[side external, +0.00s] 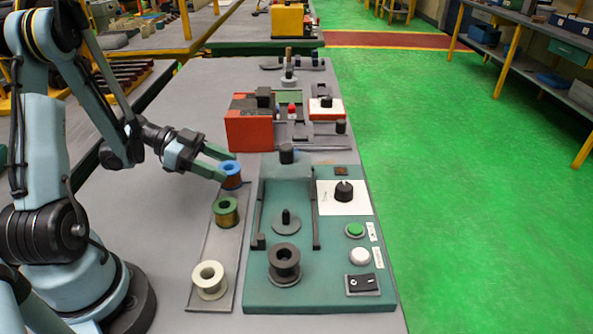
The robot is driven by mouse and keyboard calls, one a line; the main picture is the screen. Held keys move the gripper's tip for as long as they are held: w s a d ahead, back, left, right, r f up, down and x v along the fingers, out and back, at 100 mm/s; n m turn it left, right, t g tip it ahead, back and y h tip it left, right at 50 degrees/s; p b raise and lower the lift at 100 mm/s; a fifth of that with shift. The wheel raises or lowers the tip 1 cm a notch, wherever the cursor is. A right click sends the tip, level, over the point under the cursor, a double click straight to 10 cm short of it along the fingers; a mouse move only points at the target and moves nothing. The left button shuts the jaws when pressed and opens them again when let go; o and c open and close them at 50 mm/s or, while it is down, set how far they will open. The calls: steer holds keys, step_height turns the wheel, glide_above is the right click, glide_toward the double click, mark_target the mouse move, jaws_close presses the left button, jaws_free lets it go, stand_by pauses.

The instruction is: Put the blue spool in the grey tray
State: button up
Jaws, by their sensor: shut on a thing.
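The blue spool (231,182), with a blue rim and copper-coloured winding, is at the far end of the grey tray (216,246). My gripper (229,168) is shut on the blue spool, reaching in from the left with its green fingers at either side. The fingers hide part of the spool. I cannot tell whether the spool rests on the tray or is held slightly above it. The grey tray is a long, flat strip on the bench.
A green spool (226,212) and a white spool (209,280) stand on the tray. To the right is a green winding machine (320,270) with a black spool (285,264), buttons and a knob. A red-orange unit (249,131) stands behind. Bare bench lies left of the tray.

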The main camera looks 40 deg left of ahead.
steer(key=shift+f, duration=1)
steer(key=o, duration=1.1)
steer(key=shift+o, duration=0.2)
